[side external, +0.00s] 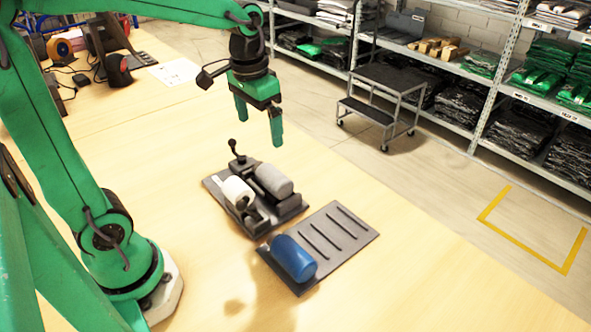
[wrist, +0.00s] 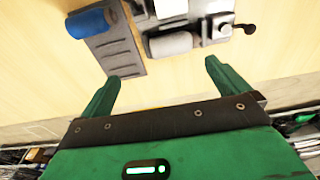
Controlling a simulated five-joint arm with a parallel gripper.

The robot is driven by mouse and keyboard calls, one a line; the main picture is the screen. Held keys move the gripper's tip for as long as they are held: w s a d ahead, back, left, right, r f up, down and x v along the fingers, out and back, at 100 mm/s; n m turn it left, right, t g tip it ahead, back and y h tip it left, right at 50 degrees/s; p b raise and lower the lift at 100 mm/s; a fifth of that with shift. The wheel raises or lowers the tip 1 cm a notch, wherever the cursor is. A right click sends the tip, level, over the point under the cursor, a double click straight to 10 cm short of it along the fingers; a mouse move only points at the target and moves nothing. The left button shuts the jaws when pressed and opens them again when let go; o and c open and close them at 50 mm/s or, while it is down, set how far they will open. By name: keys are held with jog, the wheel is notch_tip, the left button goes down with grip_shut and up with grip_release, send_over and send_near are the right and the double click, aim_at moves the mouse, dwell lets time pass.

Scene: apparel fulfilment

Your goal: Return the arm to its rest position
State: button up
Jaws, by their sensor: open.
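My gripper (side external: 258,112) is green and hangs above the table in the side external view. Its two fingers stand apart with nothing between them. In the wrist view my gripper (wrist: 162,80) also shows open and empty, with bare table between the fingertips. My green arm reaches in from the left, raised over the table. Below the gripper, a dark fixture (side external: 214,185) carries a white roll (side external: 237,191) and a grey roll (side external: 273,180). A blue roll (side external: 293,258) lies on a grey ridged tray (side external: 345,238) beside the fixture.
A dark lever with a ball knob (side external: 233,146) stands up at the fixture's back. Tape rolls (side external: 60,48) and a paper sheet (side external: 175,71) lie on the table's far left. A step stool (side external: 384,95) and stocked shelves stand beyond the table. The table's near part is clear.

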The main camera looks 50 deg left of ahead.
jog(key=s+d+r+t, duration=0.1)
jog(key=s+t, duration=0.3)
jog(key=s, duration=0.6)
jog(key=shift+s+d+r+t, duration=0.2)
jog(key=shift+s+d+t, duration=0.15)
jog(key=shift+d, duration=0.3)
